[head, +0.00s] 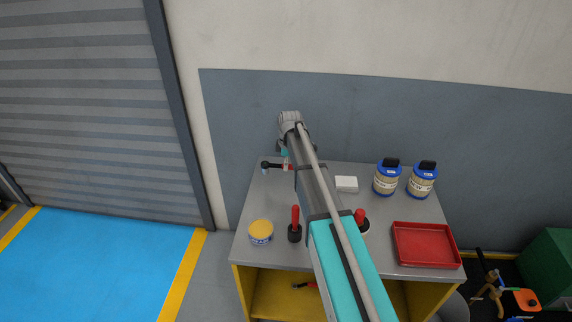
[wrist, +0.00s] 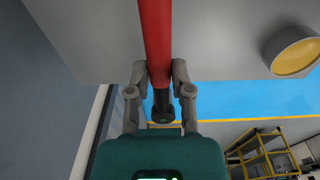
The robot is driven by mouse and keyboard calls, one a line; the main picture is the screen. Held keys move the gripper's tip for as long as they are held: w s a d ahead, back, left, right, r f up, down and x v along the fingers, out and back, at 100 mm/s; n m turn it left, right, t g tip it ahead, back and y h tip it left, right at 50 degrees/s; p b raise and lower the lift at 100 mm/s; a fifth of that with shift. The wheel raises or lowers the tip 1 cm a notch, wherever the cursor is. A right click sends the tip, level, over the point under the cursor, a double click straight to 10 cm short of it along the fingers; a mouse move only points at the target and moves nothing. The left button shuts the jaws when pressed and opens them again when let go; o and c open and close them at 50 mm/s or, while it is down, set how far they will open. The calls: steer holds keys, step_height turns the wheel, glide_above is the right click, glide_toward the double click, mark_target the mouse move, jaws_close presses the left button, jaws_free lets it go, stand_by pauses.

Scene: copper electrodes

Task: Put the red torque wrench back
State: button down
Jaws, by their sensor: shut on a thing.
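The red torque wrench (head: 288,167) is near the back left of the grey bench top, lying roughly level with its black head (head: 266,165) to the left. In the wrist view its red shaft (wrist: 155,35) runs down between my fingers to a dark end (wrist: 161,105). My gripper (wrist: 159,76) is shut on the wrench. In the head view my arm hides part of the wrench and most of the gripper. I cannot tell whether the wrench touches the bench.
On the bench (head: 275,192) are a yellow-lidded tub (head: 261,232), an upright red-handled tool with a black base (head: 295,224), a white block (head: 346,184), two blue-lidded jars (head: 387,180) and a red tray (head: 425,245). Another red-topped item (head: 360,216) is partly behind my arm.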

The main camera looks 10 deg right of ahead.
steer(key=shift+f+b, duration=2.7)
steer(key=shift+f, duration=0.25)
steer(key=shift+f+b, duration=1.05)
steer(key=shift+b, duration=0.05)
steer(key=shift+c, duration=2.2)
jaws_free()
steer(key=o, duration=0.4)
steer(key=shift+d, duration=0.1)
steer(key=shift+o, duration=0.2)
steer(key=shift+r, duration=0.2)
steer(key=shift+s+d+r+p, duration=0.1)
steer(key=shift+d+r+p, duration=0.05)
steer(key=shift+r+p, duration=2.85)
